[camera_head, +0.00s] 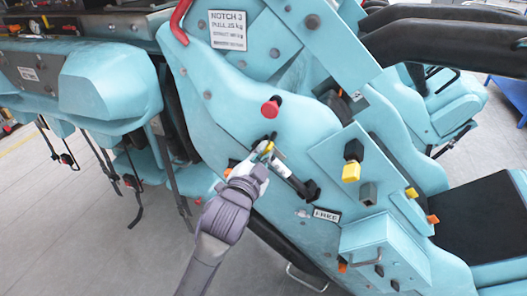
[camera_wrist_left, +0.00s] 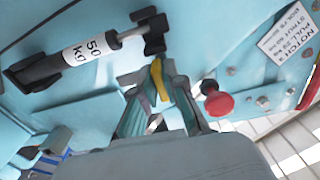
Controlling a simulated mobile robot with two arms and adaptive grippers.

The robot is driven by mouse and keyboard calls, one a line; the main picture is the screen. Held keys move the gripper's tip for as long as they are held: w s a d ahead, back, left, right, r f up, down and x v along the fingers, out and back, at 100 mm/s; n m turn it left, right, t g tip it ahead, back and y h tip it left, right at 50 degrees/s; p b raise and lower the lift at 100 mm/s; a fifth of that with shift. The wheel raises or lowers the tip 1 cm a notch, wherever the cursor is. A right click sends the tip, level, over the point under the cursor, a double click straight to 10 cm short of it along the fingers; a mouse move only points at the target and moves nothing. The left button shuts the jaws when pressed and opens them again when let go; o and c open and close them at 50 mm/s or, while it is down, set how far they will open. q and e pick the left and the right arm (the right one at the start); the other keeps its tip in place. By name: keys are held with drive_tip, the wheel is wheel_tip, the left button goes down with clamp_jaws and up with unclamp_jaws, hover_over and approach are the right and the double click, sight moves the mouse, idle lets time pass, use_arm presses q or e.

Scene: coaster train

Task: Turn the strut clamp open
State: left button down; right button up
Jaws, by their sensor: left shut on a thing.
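The strut (camera_head: 290,178) is a dark cylinder with a white band, mounted at a slant on the light-blue side panel. In the left wrist view the strut (camera_wrist_left: 88,47) shows a "50 kg" label and black end brackets. A small yellow piece (camera_wrist_left: 158,80), seemingly the strut clamp, sits by the strut's upper end. My left gripper (camera_head: 262,152) is at that end, shut on the yellow piece. In the wrist view its fingertips (camera_wrist_left: 158,96) close from both sides and hide part of the piece. My right gripper is not in view.
A red knob (camera_head: 270,108) juts out just above the gripper; it is close on the right in the wrist view (camera_wrist_left: 217,101). A yellow-and-black knob (camera_head: 351,170), a label plate (camera_head: 327,214) and a red handle (camera_head: 179,22) are also on the panel. Straps (camera_head: 105,165) hang at left.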

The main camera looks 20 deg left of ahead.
use_arm(q)
drive_tip(key=shift+f, duration=0.15)
drive_tip(key=c, duration=1.2)
unclamp_jaws()
drive_tip(key=shift+c, duration=0.2)
drive_tip(key=s, duration=1.2)
drive_tip(key=shift+a, duration=0.15)
